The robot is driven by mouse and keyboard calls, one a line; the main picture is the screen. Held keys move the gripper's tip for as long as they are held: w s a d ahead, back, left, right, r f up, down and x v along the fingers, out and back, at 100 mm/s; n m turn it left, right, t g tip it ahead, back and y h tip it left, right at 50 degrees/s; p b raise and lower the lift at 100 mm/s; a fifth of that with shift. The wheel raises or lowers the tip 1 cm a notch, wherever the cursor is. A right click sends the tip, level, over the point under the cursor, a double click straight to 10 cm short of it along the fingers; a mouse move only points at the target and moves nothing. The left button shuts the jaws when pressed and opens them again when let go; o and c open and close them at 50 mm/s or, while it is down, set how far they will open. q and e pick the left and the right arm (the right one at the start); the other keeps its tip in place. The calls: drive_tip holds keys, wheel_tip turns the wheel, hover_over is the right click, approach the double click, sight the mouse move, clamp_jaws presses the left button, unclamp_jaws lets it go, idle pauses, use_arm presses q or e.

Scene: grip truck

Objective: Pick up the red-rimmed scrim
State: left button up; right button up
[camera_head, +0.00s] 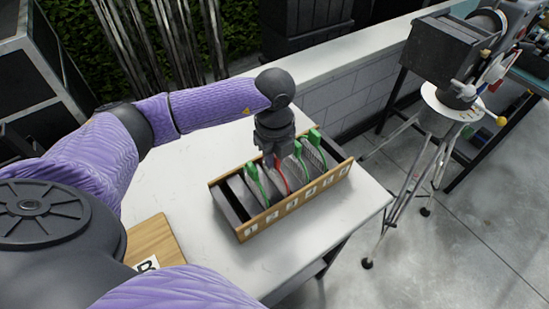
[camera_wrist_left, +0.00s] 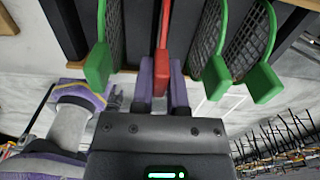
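The red-rimmed scrim (camera_wrist_left: 164,28) stands in a slot of the wooden box (camera_head: 245,233), between green-rimmed scrims. Its red rim also shows in the head view (camera_head: 281,180), just under my left gripper (camera_head: 275,159). In the left wrist view, the purple fingers of my left gripper (camera_wrist_left: 162,92) sit on both sides of the red tab, with no clear gap to it, so they look shut on it. The lower part of the scrim is hidden in the box. My right gripper does not show; only my purple right sleeve appears low in the head view.
Green-rimmed scrims (camera_head: 254,180) stand on both sides, close to my fingers. The box rests on a white table (camera_head: 200,235). A wooden board (camera_head: 155,245) lies at the near left. A tripod with camera gear (camera_head: 440,120) stands beyond the table's right edge.

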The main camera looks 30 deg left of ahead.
use_arm(q)
clamp_jaws()
idle(0.8)
drive_tip(key=shift+r, duration=0.1)
wheel_tip(320, 180, up, 10)
drive_tip(key=shift+f+p, duration=0.1)
drive_tip(key=shift+p, duration=0.8)
wheel_tip(320, 180, up, 2)
drive_tip(key=shift+r+p, duration=0.25)
drive_tip(key=shift+p, duration=0.8)
